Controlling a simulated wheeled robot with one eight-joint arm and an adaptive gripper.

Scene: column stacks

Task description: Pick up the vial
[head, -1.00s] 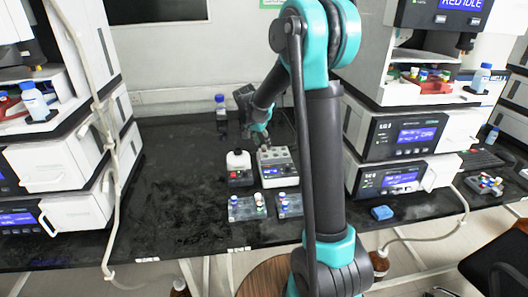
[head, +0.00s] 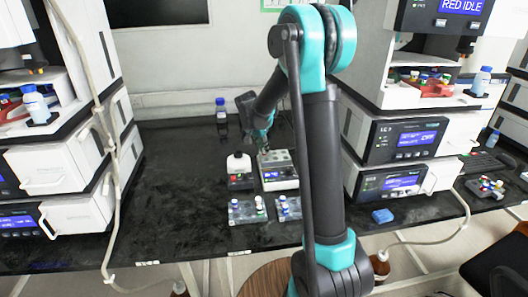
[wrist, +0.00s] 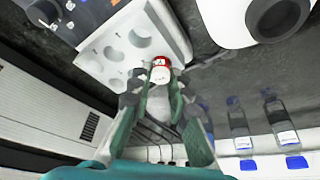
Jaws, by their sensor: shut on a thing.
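A vial with a red cap (wrist: 160,73) is between my gripper's fingers in the wrist view. My gripper (wrist: 160,100) is shut on it, with one finger on each side of its body below the cap. The vial is beside a white block with round wells (wrist: 97,62); I cannot tell whether its base is clear of the block. In the head view my gripper (head: 263,148) is just above the back of this block (head: 279,184), and the vial is too small to make out there.
A small device with a white top (head: 238,163) stands left of the block. Two racks with small vials (head: 243,217) (head: 289,215) lie in front. A blue-capped bottle (head: 221,112) stands behind. Instrument stacks flank the bench (head: 180,185), whose left-middle is clear.

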